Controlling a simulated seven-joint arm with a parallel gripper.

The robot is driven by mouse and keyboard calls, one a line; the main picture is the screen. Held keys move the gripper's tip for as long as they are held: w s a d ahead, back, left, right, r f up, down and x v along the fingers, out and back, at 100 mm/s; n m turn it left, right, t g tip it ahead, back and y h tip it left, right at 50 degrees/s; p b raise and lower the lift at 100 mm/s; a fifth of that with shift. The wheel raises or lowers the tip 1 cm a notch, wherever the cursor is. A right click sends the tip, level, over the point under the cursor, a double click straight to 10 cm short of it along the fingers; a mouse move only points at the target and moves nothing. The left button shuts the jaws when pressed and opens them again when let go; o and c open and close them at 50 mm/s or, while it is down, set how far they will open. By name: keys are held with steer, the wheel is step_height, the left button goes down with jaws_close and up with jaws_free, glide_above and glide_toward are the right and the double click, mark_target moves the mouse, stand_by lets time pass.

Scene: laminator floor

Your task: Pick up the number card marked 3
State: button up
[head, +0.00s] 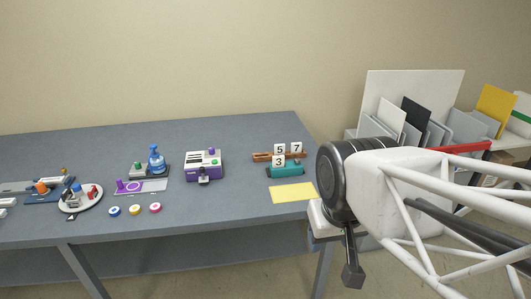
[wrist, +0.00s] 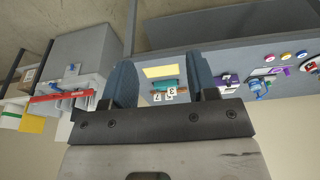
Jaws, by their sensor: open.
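The white number card marked 3 (head: 278,160) stands upright at the teal holder (head: 285,171) on the table. Cards marked 5 (head: 279,149) and 7 (head: 297,148) stand just behind it on a brown rack (head: 262,157). In the wrist view the scene is upside down, and card 3 (wrist: 171,91) shows small and distant between the fingers. My gripper (wrist: 160,62) is open and empty, well apart from the cards. In the head view my arm is to the right of the cards, beyond the table's right end.
A yellow sheet (head: 293,193) lies in front of the teal holder. A purple and white machine (head: 204,166) stands to the left. Further left are a blue bottle (head: 155,158), colored rolls (head: 134,209) and a round tray (head: 80,209). Upright boards (head: 414,112) stand right.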

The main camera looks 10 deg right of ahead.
steer(key=shift+c, duration=0.7)
steer(key=w+r+n, duration=0.3)
steer(key=w+n, duration=0.2)
steer(key=w, duration=1)
steer(key=n+g, duration=0.3)
steer(key=n, duration=1)
glide_above(279, 157)
step_height(279, 157, down, 17)
steer(key=shift+w+f, duration=0.1)
steer(key=shift+f, duration=0.1)
steer(key=shift+w+f, duration=0.4)
